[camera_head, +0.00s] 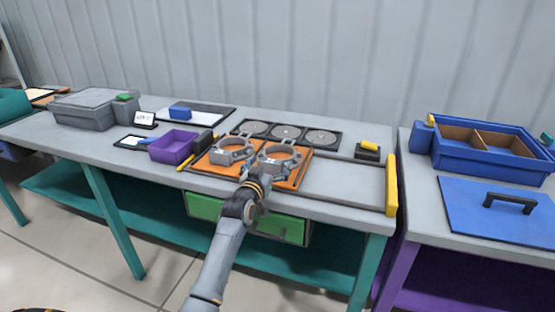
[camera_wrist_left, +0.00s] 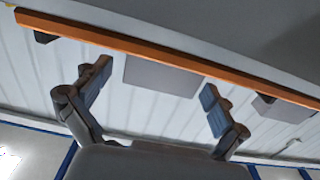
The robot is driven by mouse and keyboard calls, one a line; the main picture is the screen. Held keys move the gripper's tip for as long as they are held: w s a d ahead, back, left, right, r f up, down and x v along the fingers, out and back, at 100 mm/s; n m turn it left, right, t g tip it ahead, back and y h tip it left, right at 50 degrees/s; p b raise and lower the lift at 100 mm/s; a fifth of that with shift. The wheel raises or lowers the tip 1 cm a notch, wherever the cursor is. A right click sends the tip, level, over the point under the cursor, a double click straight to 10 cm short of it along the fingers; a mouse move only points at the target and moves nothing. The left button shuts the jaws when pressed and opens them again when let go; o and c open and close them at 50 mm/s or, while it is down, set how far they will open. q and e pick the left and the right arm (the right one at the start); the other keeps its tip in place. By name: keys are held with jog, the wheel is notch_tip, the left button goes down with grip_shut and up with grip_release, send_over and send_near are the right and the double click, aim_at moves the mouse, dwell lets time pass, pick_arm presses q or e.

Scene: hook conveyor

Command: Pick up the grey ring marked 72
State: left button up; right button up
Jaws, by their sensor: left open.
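Two grey rings with blocky tabs sit on an orange board (camera_head: 206,167) in the head view: a left ring (camera_head: 233,144) and a right ring (camera_head: 281,152). I cannot read a number on either. My left gripper (camera_head: 257,178) is at the front edge of the board, just in front of the right ring's tab. In the left wrist view the gripper (camera_wrist_left: 155,80) is open, and a grey block (camera_wrist_left: 160,76) shows between and beyond its fingers. The orange board edge (camera_wrist_left: 170,56) runs above it. Whether the fingers touch the block I cannot tell. My right gripper is out of view.
A black panel with three round discs (camera_head: 286,133) lies behind the rings. A purple bin (camera_head: 173,147) and a dark block (camera_head: 203,140) stand left of the board. A yellow bar (camera_head: 391,184) edges the bench's right end. The bench right of the board is mostly clear.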

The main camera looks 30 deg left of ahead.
pick_arm(q)
jog(key=shift+w, duration=0.2)
jog(key=c, duration=1.3)
jog(key=shift+r, duration=0.1)
jog(key=shift+c, duration=1)
jog(key=shift+r, duration=0.1)
